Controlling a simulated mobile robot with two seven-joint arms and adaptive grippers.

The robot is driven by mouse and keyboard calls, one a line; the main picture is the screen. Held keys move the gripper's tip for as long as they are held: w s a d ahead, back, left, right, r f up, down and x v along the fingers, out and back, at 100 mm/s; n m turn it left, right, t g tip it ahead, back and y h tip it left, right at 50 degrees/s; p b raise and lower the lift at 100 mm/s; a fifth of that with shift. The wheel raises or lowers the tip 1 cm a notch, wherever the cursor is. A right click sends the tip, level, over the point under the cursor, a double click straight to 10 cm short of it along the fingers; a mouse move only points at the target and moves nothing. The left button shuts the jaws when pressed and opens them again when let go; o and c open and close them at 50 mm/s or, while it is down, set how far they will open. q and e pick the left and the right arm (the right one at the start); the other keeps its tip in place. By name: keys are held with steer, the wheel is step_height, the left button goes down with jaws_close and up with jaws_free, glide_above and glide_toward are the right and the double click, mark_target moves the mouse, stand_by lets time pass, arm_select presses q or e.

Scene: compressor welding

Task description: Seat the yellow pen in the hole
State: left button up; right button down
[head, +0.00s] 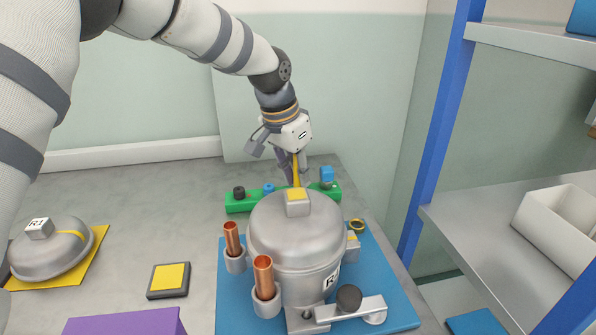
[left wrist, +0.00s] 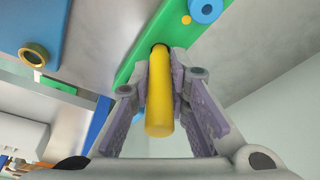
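The yellow pen (head: 296,173) stands roughly upright over the green block (head: 236,203), behind the compressor. My left gripper (head: 294,165) is above the block with its fingers around the pen. In the left wrist view, the pen (left wrist: 160,98) lies between the two purple finger pads (left wrist: 161,82), which close on it near their tips. The pen's far end meets a dark round spot on the green block (left wrist: 148,63). How deep it sits in the hole cannot be told; in the head view the compressor's top hides the pen's lower end. My right gripper is not in view.
The silver compressor (head: 290,235) with copper tubes (head: 264,272) stands on a blue mat (head: 233,312) in front of the block. Black and blue knobs (head: 327,174) sit on the block. A shelf (head: 510,215) with a blue post (head: 436,130) stands at right. The table at left is partly clear.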

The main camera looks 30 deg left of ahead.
arm_select(q)
steer(key=shift+o, duration=1.3)
steer(key=shift+r, duration=0.35)
steer(key=v, duration=1.1)
steer(key=shift+r+p, duration=0.3)
steer(key=shift+p, duration=0.1)
steer(key=shift+s+f, duration=0.1)
steer(key=shift+s, duration=0.05)
